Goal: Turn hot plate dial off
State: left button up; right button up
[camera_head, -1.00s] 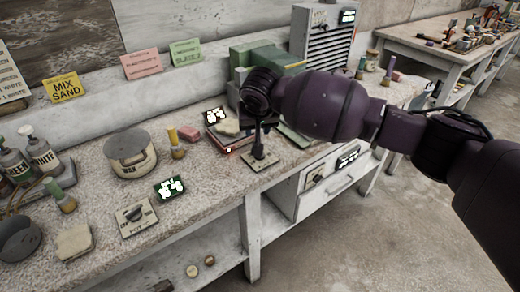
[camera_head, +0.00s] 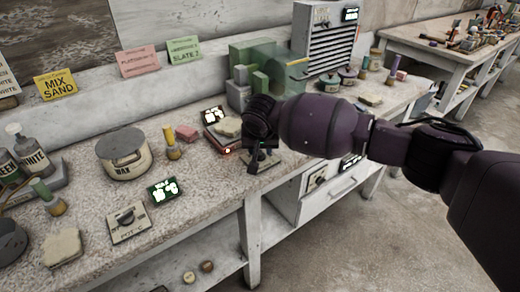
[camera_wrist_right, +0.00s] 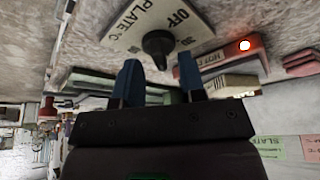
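The hot plate dial is a black knob (camera_wrist_right: 158,44) on a pale panel (camera_wrist_right: 120,28) marked "PLATE °C" and "OFF" in the right wrist view. In the head view the panel (camera_head: 255,167) lies at the bench's front edge, its knob mostly hidden by my right gripper (camera_head: 262,148). The two blue fingers of my right gripper (camera_wrist_right: 160,62) are apart and point at the panel, with the knob seen between their tips. I cannot tell whether they touch it. The hot plate (camera_head: 222,140) with a lit red lamp is just behind. My left gripper is not in view.
Green blocks (camera_head: 255,62) and a grey louvred unit (camera_head: 325,45) stand behind. Open floor lies at the right.

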jog(key=shift+w+f, duration=0.15)
jog(key=shift+f, duration=0.25)
grip_shut()
